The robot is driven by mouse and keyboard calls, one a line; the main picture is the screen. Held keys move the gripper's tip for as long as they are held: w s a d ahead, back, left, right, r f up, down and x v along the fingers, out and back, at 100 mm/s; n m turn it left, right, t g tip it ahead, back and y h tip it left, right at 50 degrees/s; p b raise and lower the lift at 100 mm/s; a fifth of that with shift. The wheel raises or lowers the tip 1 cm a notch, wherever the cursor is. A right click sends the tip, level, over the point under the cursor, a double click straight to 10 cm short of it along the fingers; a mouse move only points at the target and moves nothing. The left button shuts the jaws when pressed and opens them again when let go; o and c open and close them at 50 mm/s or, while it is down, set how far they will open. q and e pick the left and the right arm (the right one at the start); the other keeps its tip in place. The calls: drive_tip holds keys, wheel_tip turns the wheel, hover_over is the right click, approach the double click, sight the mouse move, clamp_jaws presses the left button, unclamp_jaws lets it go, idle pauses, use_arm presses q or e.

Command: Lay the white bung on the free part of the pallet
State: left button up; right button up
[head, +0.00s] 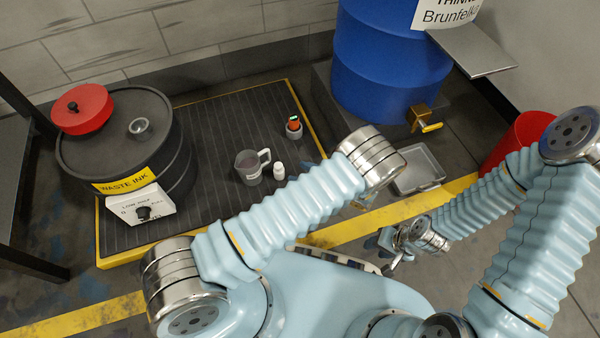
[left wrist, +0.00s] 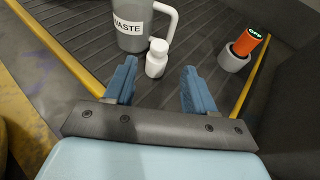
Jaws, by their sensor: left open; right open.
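The pallet is the dark ribbed platform with yellow edges (head: 215,215). It also shows in the left wrist view (left wrist: 85,25). A small white bottle-shaped piece (head: 278,170) stands upright on it; in the left wrist view (left wrist: 157,60) it has a narrower top. I see no other thing that could be a white bung. My left gripper (left wrist: 160,88) is open and empty, with the white piece beyond its fingertips. In the head view its fingers are mostly hidden behind my wrist. My right gripper (head: 390,255) is open and empty, low at the right, away from the pallet.
A grey jug marked WASTE (left wrist: 132,25) stands beside the white piece. An orange-topped device in a grey holder (head: 293,127) stands behind. A black waste-ink drum (head: 120,150) with a red funnel (head: 80,108) fills the left. A blue drum (head: 390,60) and metal tray (head: 418,170) are right.

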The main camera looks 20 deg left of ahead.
use_arm(q)
drive_tip(key=s+f+n+g+h, duration=0.3)
drive_tip(key=s+n+g+h, duration=0.1)
drive_tip(key=s, duration=0.3)
drive_tip(key=s+f+n+g+h, duration=0.3)
drive_tip(key=s+g, duration=0.1)
drive_tip(key=s, duration=0.4)
drive_tip(key=s+d+r+n+h, duration=0.2)
drive_tip(key=s+d+n+h, duration=0.25)
drive_tip(key=n+h, duration=0.4)
drive_tip(key=r+n+t, duration=0.1)
drive_tip(key=n, duration=0.1)
drive_tip(key=w+a+r+n+t+h, duration=0.1)
drive_tip(key=r+n+t, duration=0.1)
drive_tip(key=n, duration=0.1)
drive_tip(key=w+r+n+t, duration=0.1)
drive_tip(key=n, duration=0.2)
drive_tip(key=shift+w+a+r+t+h, duration=0.1)
drive_tip(key=shift+a+r+t+h, duration=0.05)
drive_tip(key=shift+a+t+h, duration=0.2)
use_arm(e)
drive_tip(key=shift+s+d+r, duration=0.15)
drive_tip(key=shift+s+d, duration=0.1)
drive_tip(key=shift+d, duration=0.4)
